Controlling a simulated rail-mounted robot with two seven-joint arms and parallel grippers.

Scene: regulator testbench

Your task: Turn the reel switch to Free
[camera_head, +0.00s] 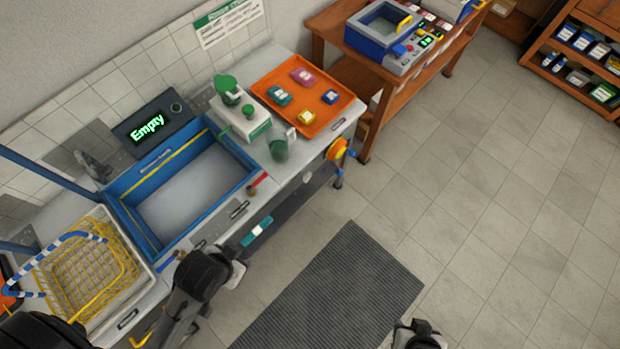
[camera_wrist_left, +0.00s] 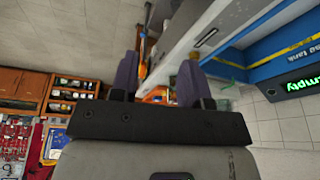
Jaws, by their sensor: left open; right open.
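A round orange and yellow reel (camera_head: 337,149) with blue parts sits on the front face of the bench at its right end. I cannot make out a switch marked Free on or near it. My left gripper (camera_wrist_left: 158,75) is open and empty in the left wrist view, with two dark purple fingers apart. Orange parts show between and beyond them, too small to name surely. In the head view my left arm is in front of the blue tank (camera_head: 147,167), left of the reel. My right gripper (camera_head: 418,331) is open at the bottom edge, over the floor, partly cut off.
A yellow wire basket (camera_head: 88,272) stands left of the tank. A display (camera_head: 152,121) reads "Empty". An orange tray (camera_head: 268,85) with small coloured blocks lies behind the reel. A dark mat (camera_head: 330,290) lies on the floor. The floor right of the bench is clear.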

